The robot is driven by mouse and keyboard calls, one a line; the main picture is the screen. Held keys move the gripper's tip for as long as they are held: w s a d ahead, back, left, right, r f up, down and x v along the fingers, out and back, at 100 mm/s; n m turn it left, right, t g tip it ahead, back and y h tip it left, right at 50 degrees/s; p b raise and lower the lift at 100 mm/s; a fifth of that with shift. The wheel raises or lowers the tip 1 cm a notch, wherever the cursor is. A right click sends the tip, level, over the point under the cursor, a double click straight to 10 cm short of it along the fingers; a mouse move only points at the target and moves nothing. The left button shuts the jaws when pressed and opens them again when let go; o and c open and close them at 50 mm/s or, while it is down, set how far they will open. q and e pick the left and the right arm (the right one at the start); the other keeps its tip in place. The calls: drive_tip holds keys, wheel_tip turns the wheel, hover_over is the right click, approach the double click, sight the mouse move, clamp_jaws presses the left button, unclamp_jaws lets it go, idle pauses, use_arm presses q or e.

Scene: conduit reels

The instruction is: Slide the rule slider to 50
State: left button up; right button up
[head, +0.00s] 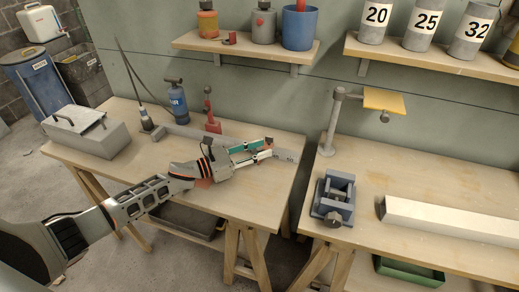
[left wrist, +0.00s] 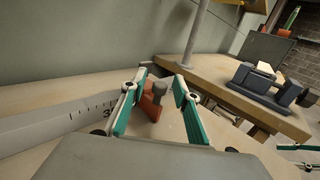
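The grey rule (left wrist: 48,128) lies along the back of the left bench, with black marks on its face. In the head view its right end (head: 286,156) shows beyond my gripper, with small marks too blurred to read surely. The red-orange slider (left wrist: 150,105), with a grey knob, shows between my left fingers in the left wrist view; a mark starting with 3 is just left of them. My left gripper (head: 262,148) is open, one finger on each side of the slider, with a gap on the right. My right gripper seems to show in part at the left wrist view's right edge (left wrist: 300,148).
A grey toolbox (head: 88,132), a blue canister (head: 176,100) and a red tool (head: 210,115) stand on the left bench. The right bench holds a blue-grey vise (head: 334,198), a post with a yellow plate (head: 384,101) and a white conduit (head: 450,220).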

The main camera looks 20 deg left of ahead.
use_arm(q)
drive_tip(key=shift+d, duration=0.1)
clamp_jaws()
drive_tip(key=d, duration=1)
drive_tip(key=shift+s+f, duration=0.1)
drive_tip(key=shift+s, duration=0.05)
unclamp_jaws()
drive_tip(key=v, duration=1.2)
